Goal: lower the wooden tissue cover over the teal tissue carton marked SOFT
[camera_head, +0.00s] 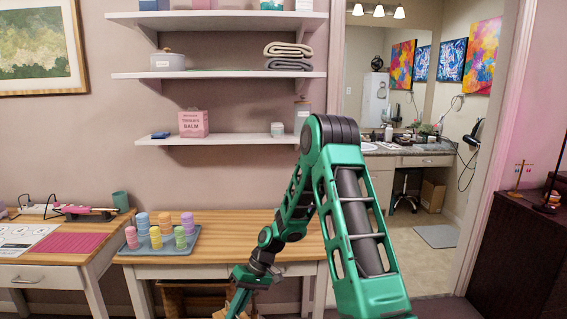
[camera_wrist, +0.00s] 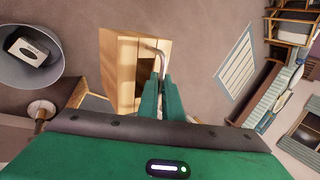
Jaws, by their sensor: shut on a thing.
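The wooden tissue cover (camera_wrist: 122,62) shows in the wrist view as a pale wooden box with a dark opening and a curved grey handle. My gripper (camera_wrist: 158,82) is shut at this handle, with the cover just beyond its fingertips. In the head view my gripper (camera_head: 238,304) hangs low in front of the wooden table, and its fingertips are hard to make out. A bit of pale wood shows beside it at the bottom edge. I cannot make out a teal carton marked SOFT in either view.
Wall shelves (camera_head: 220,139) hang above. In the wrist view, a grey bin (camera_wrist: 52,75) contains a white box (camera_wrist: 30,50) with a dark opening.

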